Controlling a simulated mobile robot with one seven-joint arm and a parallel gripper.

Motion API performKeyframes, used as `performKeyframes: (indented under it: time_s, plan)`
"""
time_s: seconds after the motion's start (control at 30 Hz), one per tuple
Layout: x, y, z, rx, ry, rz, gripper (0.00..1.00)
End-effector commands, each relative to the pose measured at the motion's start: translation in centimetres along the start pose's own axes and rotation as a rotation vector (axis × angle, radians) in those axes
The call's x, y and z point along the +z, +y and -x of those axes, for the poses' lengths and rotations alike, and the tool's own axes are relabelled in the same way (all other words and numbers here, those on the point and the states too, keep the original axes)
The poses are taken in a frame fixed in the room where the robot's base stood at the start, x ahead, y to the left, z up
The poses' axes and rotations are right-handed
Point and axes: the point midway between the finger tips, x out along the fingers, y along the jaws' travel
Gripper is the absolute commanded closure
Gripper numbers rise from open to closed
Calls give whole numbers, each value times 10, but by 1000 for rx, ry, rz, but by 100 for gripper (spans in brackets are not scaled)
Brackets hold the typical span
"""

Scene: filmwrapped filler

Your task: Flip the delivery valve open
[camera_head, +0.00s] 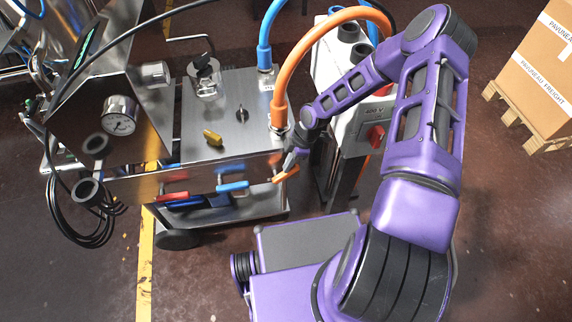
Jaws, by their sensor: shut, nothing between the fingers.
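My gripper (287,170) is shut at the right front corner of the steel cart, below the orange hose. An orange lever (287,175) lies at its fingertips; I cannot tell whether they touch. A blue lever (233,186) and a red lever (173,196) are farther left along the cart's front. No label tells me which lever is the delivery valve; the orange one is nearest the orange hose. The fingers partly hide the orange lever's mount.
The orange hose (300,55) arches above my gripper.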

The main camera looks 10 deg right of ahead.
Motion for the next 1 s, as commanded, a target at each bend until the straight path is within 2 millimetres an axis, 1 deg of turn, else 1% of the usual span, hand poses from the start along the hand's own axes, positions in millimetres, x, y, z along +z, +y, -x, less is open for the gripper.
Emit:
performKeyframes:
  time_s: [0.03,0.17,0.7,1.0]
  plan:
    - [7,-1,-3,2,34,-15,100]
    - [10,-1,-6,1,110,-12,100]
    - [29,-1,-18,0,98,-4,100]
    - [33,-1,-20,0,98,-4,100]
